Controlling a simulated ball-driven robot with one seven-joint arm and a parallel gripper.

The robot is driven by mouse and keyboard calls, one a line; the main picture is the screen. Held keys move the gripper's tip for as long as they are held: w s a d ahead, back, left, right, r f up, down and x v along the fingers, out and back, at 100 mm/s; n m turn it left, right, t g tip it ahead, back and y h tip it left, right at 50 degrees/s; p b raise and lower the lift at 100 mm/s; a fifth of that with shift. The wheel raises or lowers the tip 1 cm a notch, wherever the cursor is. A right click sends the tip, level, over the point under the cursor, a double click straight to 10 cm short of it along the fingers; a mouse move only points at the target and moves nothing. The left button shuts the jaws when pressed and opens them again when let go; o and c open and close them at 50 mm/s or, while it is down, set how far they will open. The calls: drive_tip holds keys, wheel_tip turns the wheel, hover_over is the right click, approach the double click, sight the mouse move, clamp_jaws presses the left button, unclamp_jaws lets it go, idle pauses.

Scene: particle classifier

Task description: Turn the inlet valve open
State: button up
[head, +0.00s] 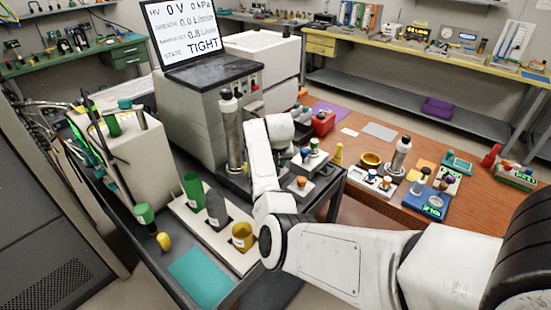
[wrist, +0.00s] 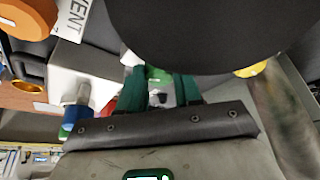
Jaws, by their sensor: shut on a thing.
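In the wrist view, my gripper (wrist: 158,92) has two dark green fingers closed on a brighter green knob (wrist: 156,74), partly hidden between them. No inlet label is readable, so I cannot confirm which valve this is or how far it is turned. A blue-topped valve (wrist: 76,112) stands beside the fingers, and an orange knob (wrist: 28,18) lies by a "VENT" label. In the head view, small valves with green (head: 314,143), blue (head: 304,152) and orange (head: 302,182) tops stand on white blocks. My arm hides the gripper there.
The screen (head: 190,32) reads 0 V, 0 kPa and "TIGHT". A metal cylinder (head: 230,130) stands close to my arm. A white rack (head: 185,212) holds several bottles. A yellow piece (head: 338,153) stands beside the valves. The brown table (head: 450,235) holds further small parts.

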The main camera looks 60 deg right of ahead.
drive_tip(key=n+p, duration=0.1)
drive_tip(key=n, duration=0.1)
drive_tip(key=n+t+p, duration=0.1)
drive_tip(key=shift+s+d+r+n+y, duration=0.15)
drive_tip(key=shift+n+y, duration=0.25)
drive_tip(key=n+t+y, duration=0.1)
drive_tip(key=n, duration=0.2)
drive_tip(key=shift+d+n, duration=0.15)
drive_tip(key=shift+n, duration=0.15)
drive_tip(key=n+y+b, duration=0.1)
drive_tip(key=n, duration=0.2)
drive_tip(key=shift+d+y, duration=0.1)
drive_tip(key=shift+y, duration=0.2)
drive_tip(key=shift+n+y+b, duration=0.6)
drive_tip(key=shift+n+b, duration=0.15)
drive_tip(key=shift+n, duration=0.95)
drive_tip(key=o, duration=1)
drive_tip(key=shift+o, duration=0.2)
drive_tip(key=b+v, duration=0.1)
drive_tip(key=v, duration=0.9)
drive_tip(key=shift+r, duration=0.3)
